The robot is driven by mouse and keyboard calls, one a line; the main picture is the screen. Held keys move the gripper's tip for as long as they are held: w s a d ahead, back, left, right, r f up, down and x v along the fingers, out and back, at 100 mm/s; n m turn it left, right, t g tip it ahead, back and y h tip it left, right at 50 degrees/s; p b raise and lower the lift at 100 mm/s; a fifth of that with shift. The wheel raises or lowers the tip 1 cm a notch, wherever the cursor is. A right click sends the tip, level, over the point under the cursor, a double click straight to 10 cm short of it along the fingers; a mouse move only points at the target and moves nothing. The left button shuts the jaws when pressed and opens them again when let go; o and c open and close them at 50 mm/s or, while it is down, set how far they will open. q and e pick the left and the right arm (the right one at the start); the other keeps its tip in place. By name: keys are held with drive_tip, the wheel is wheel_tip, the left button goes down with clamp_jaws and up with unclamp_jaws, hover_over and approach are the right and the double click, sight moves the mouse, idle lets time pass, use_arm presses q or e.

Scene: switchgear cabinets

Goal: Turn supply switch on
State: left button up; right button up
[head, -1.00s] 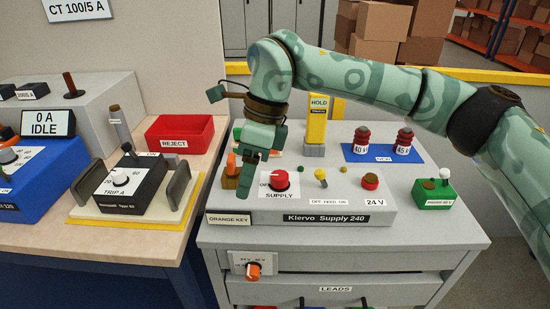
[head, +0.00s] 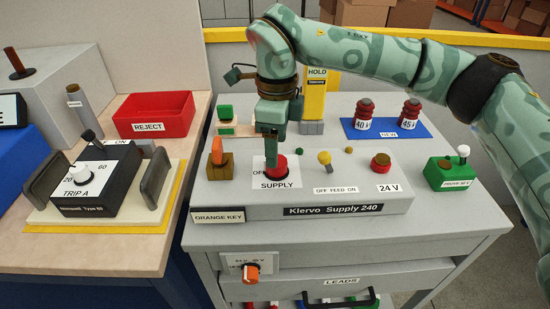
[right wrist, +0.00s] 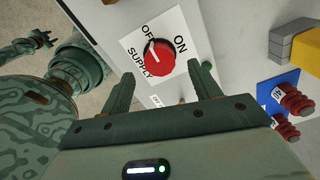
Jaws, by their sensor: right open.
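The supply switch (head: 276,168) is a red round knob on a white plate marked OFF, ON and SUPPLY, on top of the grey Klervo Supply 240 unit (head: 335,196). In the right wrist view the knob (right wrist: 159,58) shows a white mark that points toward OFF. My right gripper (head: 273,138) is pointed down at the knob and partly covers the knob and its plate in the head view. In the right wrist view its two fingers (right wrist: 163,84) are apart and empty, with the knob beyond the gap; contact cannot be told.
An orange key (head: 219,165) stands left of the knob. A yellow-tipped toggle (head: 324,158), a red 24 V button (head: 380,163) and a green box (head: 451,173) stand right. A yellow HOLD block (head: 315,95) and red terminals (head: 364,112) on a blue mat are behind.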

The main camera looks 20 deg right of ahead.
wheel_tip(320, 180, down, 3)
drive_tip(key=shift+r+b, duration=0.1)
drive_tip(key=shift+b, duration=0.2)
drive_tip(key=shift+f, duration=0.35)
drive_tip(key=shift+c, duration=0.5)
drive_tip(key=c, duration=0.9)
drive_tip(key=shift+o, duration=0.2)
drive_tip(key=shift+r, duration=0.1)
